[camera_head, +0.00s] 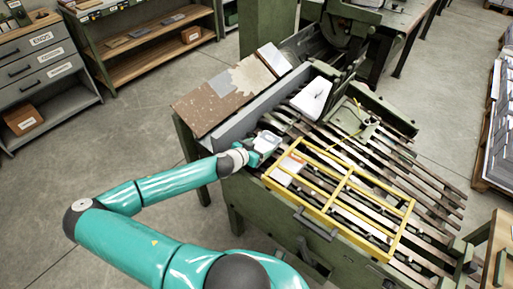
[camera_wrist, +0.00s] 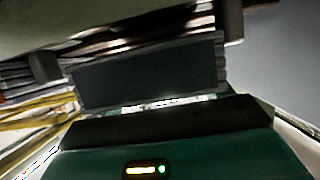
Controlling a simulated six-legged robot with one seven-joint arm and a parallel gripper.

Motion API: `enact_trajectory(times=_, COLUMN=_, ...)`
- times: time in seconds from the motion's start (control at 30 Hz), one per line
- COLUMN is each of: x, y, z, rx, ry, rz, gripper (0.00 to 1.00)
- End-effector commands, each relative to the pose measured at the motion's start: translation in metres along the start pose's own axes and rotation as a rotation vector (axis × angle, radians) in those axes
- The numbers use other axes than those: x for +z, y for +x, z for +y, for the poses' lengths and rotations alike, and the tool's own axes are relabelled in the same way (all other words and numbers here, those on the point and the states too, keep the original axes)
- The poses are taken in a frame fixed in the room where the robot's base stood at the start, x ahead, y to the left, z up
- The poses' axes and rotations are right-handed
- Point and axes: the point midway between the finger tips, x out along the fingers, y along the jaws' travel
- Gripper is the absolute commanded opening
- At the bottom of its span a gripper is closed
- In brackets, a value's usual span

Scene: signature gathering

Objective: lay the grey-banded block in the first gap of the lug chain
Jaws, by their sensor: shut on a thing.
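My gripper (camera_head: 266,146) is shut on the grey-banded block (camera_head: 269,136), at the near left end of the lug chain (camera_head: 380,157). The block looks pale from above in the head view. In the wrist view a dark grey face with layered edges, which looks like the block (camera_wrist: 150,75), fills the space ahead of the palm. The chain is a bed of long dark slats running to the lower right. The first gap is hard to make out, and I cannot tell whether the block touches the chain.
A yellow guard frame (camera_head: 345,183) stands over the slats, close right of my gripper. A white block with an orange-brown band (camera_head: 289,164) lies under its left end. Another white piece (camera_head: 312,97) lies farther back. A brown worn board (camera_head: 212,102) borders the machine's left side.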

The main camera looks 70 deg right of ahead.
Motion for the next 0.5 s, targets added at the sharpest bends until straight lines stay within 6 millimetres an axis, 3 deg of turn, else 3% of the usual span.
enact_trajectory(times=0.13, x=0.0109, y=0.0054, z=0.0043, rx=-0.001, ry=0.001, rz=0.003, gripper=0.47)
enact_trajectory(times=0.4, x=0.0121, y=0.0062, z=0.0060, rx=0.000, ry=0.003, rz=0.002, gripper=0.47)
enact_trajectory(times=0.43, x=0.0125, y=0.0063, z=0.0061, rx=-0.001, ry=0.003, rz=0.001, gripper=0.83)
enact_trajectory(times=0.5, x=0.0124, y=0.0064, z=0.0062, rx=0.000, ry=0.003, rz=0.001, gripper=0.97)
